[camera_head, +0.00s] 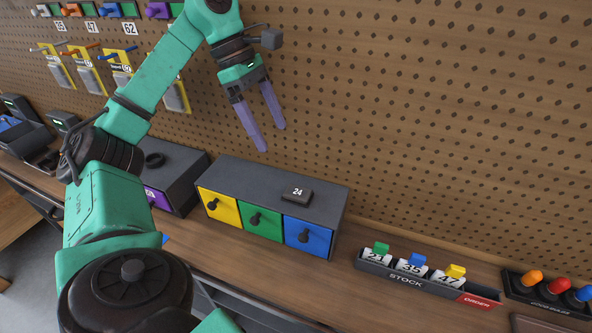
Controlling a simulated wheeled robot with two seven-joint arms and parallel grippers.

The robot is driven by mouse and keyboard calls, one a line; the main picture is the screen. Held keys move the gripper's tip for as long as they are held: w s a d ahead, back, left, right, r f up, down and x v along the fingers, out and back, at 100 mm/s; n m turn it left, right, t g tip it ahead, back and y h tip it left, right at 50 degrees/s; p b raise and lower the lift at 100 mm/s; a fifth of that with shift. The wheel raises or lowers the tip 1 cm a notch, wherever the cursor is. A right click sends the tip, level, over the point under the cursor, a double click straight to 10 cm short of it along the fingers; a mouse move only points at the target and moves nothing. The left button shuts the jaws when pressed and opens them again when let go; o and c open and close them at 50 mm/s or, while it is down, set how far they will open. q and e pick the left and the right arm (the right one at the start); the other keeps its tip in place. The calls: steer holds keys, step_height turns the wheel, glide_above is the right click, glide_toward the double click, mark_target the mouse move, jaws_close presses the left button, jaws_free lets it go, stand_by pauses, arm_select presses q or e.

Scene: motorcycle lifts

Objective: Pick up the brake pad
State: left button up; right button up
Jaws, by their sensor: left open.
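A small dark block marked 24 (297,194) lies on top of a grey cabinet (262,178) with yellow, green and blue drawer fronts. It looks like the brake pad, but I cannot be sure from its shape. My left gripper (273,139) hangs in front of the pegboard, above the cabinet in the picture and up and left of the block. Its two purple fingers are apart with nothing between them. My right gripper is out of view.
A STOCK tray (403,281) with numbered cards and coloured clips stands right of the cabinet. A rack with coloured knobs (558,285) is at the far right. A dark box (175,168) stands left. Packets (88,75) hang on the pegboard (400,120). Bare bench lies before the cabinet.

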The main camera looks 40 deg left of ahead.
arm_select(q)
steer(key=b, duration=0.3)
glide_toward(297, 191)
steer(key=shift+s+d+f, duration=0.4)
steer(key=shift+d+f, duration=0.1)
steer(key=shift+d, duration=0.25)
steer(key=f, duration=0.2)
steer(key=w+f, duration=0.1)
steer(key=shift+w+f, duration=0.2)
steer(key=shift+f, duration=0.2)
steer(key=x, duration=0.2)
steer(key=shift+s+d+f, duration=0.1)
steer(key=shift+d+f, duration=0.15)
steer(key=shift+d, duration=0.1)
steer(key=shift+d+f, duration=0.15)
steer(key=shift+f, duration=0.05)
steer(key=c, duration=1.1)
jaws_close()
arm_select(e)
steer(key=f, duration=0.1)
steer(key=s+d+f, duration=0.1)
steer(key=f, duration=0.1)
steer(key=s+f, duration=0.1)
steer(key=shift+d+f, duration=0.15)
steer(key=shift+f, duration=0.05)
